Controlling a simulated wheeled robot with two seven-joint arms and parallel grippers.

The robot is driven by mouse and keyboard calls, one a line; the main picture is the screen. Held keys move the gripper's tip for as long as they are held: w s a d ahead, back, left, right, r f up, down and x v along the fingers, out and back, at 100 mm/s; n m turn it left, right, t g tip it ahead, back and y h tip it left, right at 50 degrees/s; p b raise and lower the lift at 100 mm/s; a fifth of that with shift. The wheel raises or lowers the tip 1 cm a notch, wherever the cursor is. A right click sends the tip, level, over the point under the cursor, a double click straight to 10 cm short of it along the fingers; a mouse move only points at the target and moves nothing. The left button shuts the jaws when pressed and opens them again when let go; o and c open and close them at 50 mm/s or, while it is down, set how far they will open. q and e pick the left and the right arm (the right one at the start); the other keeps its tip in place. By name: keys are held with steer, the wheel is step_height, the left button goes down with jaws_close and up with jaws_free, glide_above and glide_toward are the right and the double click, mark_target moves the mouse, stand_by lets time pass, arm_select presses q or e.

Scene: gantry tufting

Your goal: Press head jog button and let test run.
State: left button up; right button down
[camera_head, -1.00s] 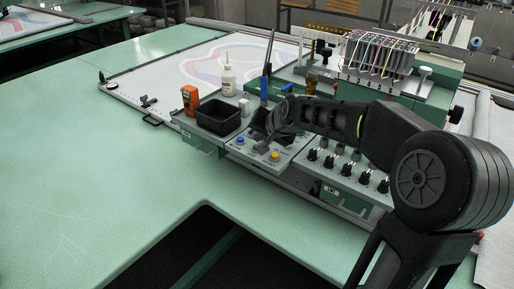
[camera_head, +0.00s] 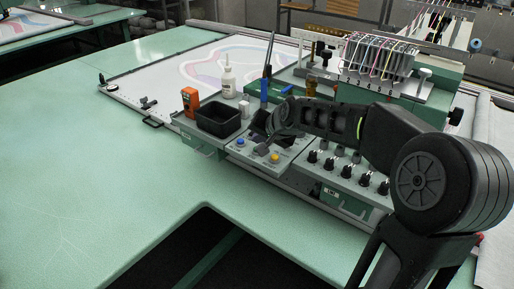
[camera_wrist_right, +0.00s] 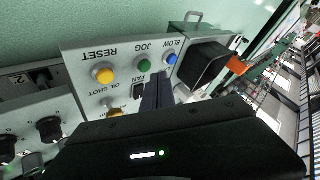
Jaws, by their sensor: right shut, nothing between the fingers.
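The button panel (camera_wrist_right: 95,55) fills the middle of the right wrist view. In the head view my right gripper (camera_head: 268,141) hangs over the panel between the blue button (camera_head: 240,141) and the yellow button (camera_head: 274,157); the green button is not clearly visible there. My left gripper is not in view.
A black bin (camera_head: 219,119), an orange device (camera_head: 190,101) and a white bottle (camera_head: 228,80) stand beside the panel. Black knobs (camera_head: 329,163) line its right side. The tufting head (camera_head: 380,55) with coloured threads is behind. The green table at left (camera_head: 80,170) is clear.

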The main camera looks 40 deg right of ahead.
steer(key=shift+f, duration=0.1)
stand_by(0.7)
steer(key=shift+f+b, duration=0.3)
steer(key=shift+b, duration=0.15)
steer(key=shift+f+b, duration=0.5)
steer(key=shift+f, duration=0.05)
stand_by(0.5)
stand_by(0.4)
steer(key=shift+r+p, duration=0.7)
steer(key=shift+r, duration=0.25)
steer(key=shift+r, duration=0.1)
step_height(320, 180, up, 5)
steer(key=p, duration=0.3)
steer(key=shift+p, duration=0.3)
stand_by(0.4)
